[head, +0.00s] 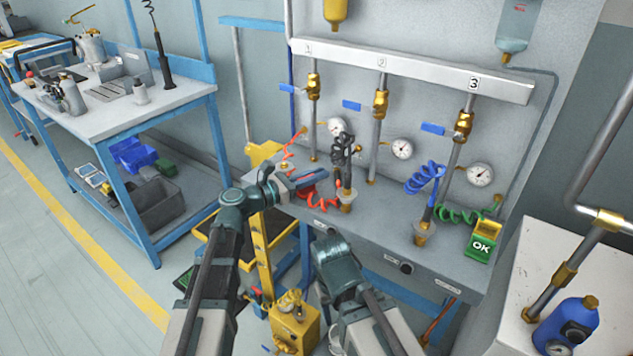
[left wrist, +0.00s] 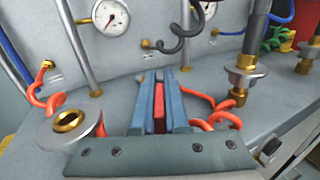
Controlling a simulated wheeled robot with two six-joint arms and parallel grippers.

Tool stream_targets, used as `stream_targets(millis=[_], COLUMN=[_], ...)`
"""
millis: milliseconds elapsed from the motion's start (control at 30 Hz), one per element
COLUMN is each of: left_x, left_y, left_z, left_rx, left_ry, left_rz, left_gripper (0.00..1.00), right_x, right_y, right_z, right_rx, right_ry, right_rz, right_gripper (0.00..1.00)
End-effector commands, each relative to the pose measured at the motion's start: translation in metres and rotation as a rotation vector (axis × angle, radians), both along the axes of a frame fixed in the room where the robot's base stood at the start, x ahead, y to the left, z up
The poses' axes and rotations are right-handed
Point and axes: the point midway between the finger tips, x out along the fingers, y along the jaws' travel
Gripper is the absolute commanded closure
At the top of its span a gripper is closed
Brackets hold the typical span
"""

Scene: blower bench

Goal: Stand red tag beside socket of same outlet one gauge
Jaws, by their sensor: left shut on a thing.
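My left gripper (head: 318,178) reaches over the bench top below outlet one. In the left wrist view its blue fingers (left wrist: 160,85) are shut on a narrow red piece, the red tag (left wrist: 160,108), held between them. The head view does not show the tag clearly. An empty-looking round socket (left wrist: 72,122) with a brass centre lies left of the fingers. The outlet one gauge (head: 338,127) hangs on the panel; a gauge (left wrist: 111,17) also shows in the left wrist view. My right gripper (head: 330,245) is low in front of the bench, its fingers not clear.
Red coiled hose (left wrist: 215,115) lies close right of the fingers. A post with black coiled hose (head: 346,155) stands to the right, then a blue coil (head: 425,178) and a green coil (head: 460,213). A green OK box (head: 483,240) stands at the bench's right end.

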Motion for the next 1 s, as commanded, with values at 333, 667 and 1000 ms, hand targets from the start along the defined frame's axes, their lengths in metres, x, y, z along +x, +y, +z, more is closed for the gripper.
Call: stream_targets(millis=[333, 667, 1000], left_x=[0.000, 0.000, -0.011], left_y=[0.000, 0.000, 0.016], left_z=[-0.003, -0.002, 0.001], left_rx=[0.000, 0.000, 0.000], left_ry=[0.000, 0.000, 0.000], left_rz=[0.000, 0.000, 0.003], left_gripper=[1.00, 0.58, 0.58], right_x=[0.000, 0.000, 0.000], right_y=[0.000, 0.000, 0.000], right_z=[-0.004, -0.002, 0.001], right_rx=[0.000, 0.000, 0.000], right_ry=[0.000, 0.000, 0.000], right_rz=[0.000, 0.000, 0.000], right_gripper=[0.50, 0.50, 0.50])
